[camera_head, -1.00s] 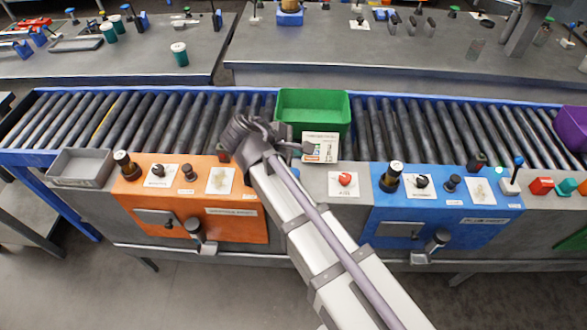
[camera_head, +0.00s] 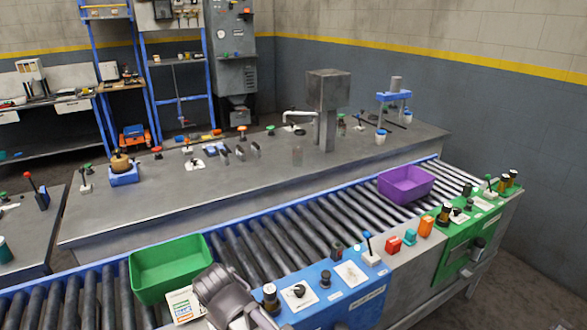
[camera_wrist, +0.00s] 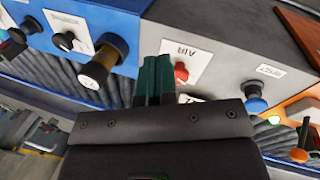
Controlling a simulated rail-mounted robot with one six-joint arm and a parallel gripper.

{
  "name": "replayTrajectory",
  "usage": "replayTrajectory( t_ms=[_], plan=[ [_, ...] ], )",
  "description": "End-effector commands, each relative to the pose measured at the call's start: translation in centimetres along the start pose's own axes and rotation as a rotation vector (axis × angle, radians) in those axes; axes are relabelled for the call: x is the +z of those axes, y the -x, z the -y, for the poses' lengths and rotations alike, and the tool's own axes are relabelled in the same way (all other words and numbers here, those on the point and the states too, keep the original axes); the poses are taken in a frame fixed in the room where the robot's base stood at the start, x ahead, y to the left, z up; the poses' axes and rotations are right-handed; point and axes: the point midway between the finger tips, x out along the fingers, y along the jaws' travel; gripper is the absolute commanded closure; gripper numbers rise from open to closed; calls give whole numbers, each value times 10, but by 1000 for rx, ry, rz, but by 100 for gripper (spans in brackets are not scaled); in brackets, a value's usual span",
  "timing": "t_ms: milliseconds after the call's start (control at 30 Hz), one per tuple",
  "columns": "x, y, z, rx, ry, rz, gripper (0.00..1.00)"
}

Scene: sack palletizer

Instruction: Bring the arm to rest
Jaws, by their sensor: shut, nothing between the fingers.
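My gripper shows in the wrist view (camera_wrist: 153,80), its two dark green fingers shut together with nothing between them. Behind the fingers is a grey panel (camera_wrist: 215,55) with a red button (camera_wrist: 181,72) and a blue button (camera_wrist: 257,104). In the head view my arm's grey wrist (camera_head: 228,295) is at the bottom, close to the green bin (camera_head: 170,268) and a labelled card (camera_head: 185,304). The fingers are hidden in the head view. I cannot tell whether they touch the panel.
A roller conveyor (camera_head: 285,235) runs behind the control panels, with a purple bin (camera_head: 406,184) on it. The blue panel (camera_head: 335,296) carries black knobs. A green panel (camera_head: 462,245) stands further right. A grey workbench (camera_head: 250,180) lies beyond the conveyor.

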Motion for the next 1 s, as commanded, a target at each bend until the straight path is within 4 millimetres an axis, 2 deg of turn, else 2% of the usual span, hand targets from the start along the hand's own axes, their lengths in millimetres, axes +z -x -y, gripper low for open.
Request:
replayTrajectory(
  t_ms=[33, 200, 300, 400, 533, 1000],
  plan=[
    [26, -3, -29, -50, -123, 16, 100],
    [115, -18, -120, -220, -556, 51, 100],
    [163, -25, -163, -254, -723, 62, 100],
    [194, -31, -193, -250, -828, 76, 100],
    [209, -34, -207, -248, -875, 83, 100],
    [209, -35, -207, -247, -874, 83, 100]
  ],
)
